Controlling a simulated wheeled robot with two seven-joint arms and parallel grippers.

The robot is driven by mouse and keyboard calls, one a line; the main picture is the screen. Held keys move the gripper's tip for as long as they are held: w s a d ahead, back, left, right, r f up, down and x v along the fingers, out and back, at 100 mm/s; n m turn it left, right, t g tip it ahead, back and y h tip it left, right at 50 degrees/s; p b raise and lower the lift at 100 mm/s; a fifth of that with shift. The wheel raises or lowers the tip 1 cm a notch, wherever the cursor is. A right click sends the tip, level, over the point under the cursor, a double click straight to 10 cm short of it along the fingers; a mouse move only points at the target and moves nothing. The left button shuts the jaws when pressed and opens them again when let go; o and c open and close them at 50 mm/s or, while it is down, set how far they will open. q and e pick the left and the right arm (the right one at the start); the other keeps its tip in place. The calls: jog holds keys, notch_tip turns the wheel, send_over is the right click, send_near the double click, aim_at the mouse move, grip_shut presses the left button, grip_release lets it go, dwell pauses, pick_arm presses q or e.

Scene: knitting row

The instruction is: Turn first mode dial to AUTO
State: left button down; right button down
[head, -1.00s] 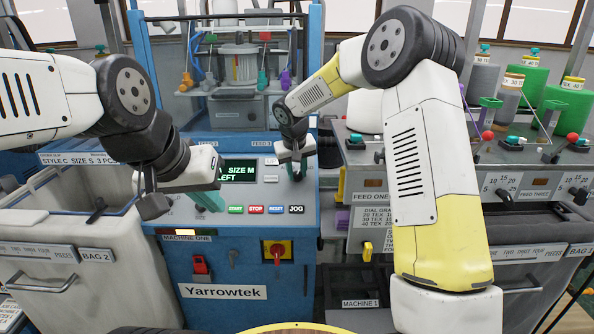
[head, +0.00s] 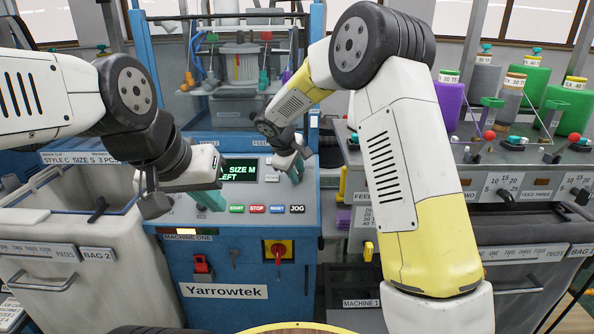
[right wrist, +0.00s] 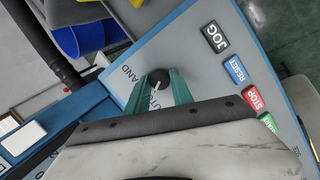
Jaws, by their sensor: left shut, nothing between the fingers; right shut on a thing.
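The first mode dial (right wrist: 158,78) is a small black knob with a white pointer line on machine one's sloping panel (right wrist: 205,75). My right gripper (right wrist: 159,82) has its green fingers closed on either side of the knob. The pointer line runs toward the gripper, near partly covered lettering that looks like AUTO; HAND lies to its left. In the head view my right gripper (head: 293,176) is at the panel's right end, tilted, and hides the dial. My left gripper (head: 210,200) is shut and empty, in front of the panel, left of the START button.
The START, STOP, RESET and JOG buttons (head: 297,209) line the panel's lower edge, close to my right gripper. A green-lit display (head: 238,171) sits above them. A red and yellow switch (head: 277,250) is below. A grey bin (head: 75,240) stands left.

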jog(key=shift+n, duration=0.4)
jog(key=c, duration=1.1)
grip_release()
jog(key=v, duration=0.7)
jog(key=shift+s+a+r, duration=0.15)
jog(key=shift+s+r, duration=0.1)
jog(key=shift+r, duration=0.05)
